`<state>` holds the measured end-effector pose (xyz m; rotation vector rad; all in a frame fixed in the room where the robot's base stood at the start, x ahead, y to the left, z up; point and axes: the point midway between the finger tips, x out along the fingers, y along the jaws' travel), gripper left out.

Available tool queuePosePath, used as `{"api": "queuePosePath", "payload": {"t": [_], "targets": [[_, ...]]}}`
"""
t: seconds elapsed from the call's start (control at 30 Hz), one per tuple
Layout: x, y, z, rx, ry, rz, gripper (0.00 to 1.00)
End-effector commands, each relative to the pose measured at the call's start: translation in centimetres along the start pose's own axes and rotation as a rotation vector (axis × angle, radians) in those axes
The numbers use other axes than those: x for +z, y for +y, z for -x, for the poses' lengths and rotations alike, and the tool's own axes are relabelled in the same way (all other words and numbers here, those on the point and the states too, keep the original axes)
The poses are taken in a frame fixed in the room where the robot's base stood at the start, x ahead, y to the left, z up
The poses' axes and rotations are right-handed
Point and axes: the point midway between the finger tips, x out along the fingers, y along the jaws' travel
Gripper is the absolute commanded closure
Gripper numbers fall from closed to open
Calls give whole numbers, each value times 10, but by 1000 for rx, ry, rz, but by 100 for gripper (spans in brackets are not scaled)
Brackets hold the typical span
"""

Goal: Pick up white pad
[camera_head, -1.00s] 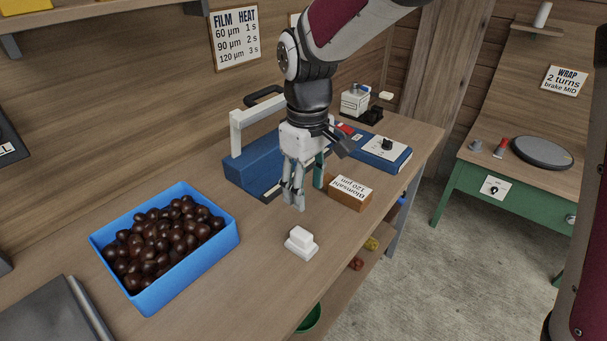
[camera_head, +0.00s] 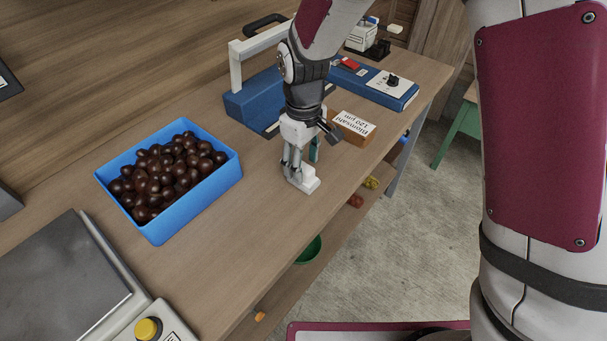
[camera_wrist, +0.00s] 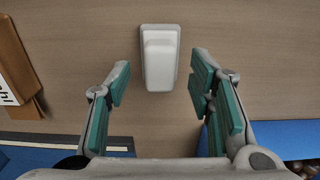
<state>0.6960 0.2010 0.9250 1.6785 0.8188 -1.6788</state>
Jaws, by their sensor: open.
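The white pad (camera_head: 305,182) is a small white block with a raised middle on a wider base, lying on the wooden bench near its front edge. In the wrist view the pad (camera_wrist: 160,62) lies on the bench between and just beyond the fingertips. My gripper (camera_head: 300,172) is right above the pad in the head view and hides part of it. In the wrist view my gripper (camera_wrist: 158,80) is open, its teal-lined fingers apart on either side, with a gap to the pad on both sides.
A blue crate (camera_head: 170,220) full of chestnuts stands to the left. A grey scale (camera_head: 70,270) is at the lower left.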

Motion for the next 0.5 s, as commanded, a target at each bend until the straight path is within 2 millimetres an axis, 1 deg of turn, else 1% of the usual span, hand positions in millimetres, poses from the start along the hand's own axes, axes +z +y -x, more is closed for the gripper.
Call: {"api": "queuePosePath", "payload": {"t": [0.03,0.17,0.43,0.47,0.5], "targets": [[1,0,-7,-1,-3,0,52],[0,0,-19,0,-1,0,52],[0,0,-21,1,0,1,52],[0,0,-21,1,0,1,58],[0,0,-21,1,0,1,68]]}}
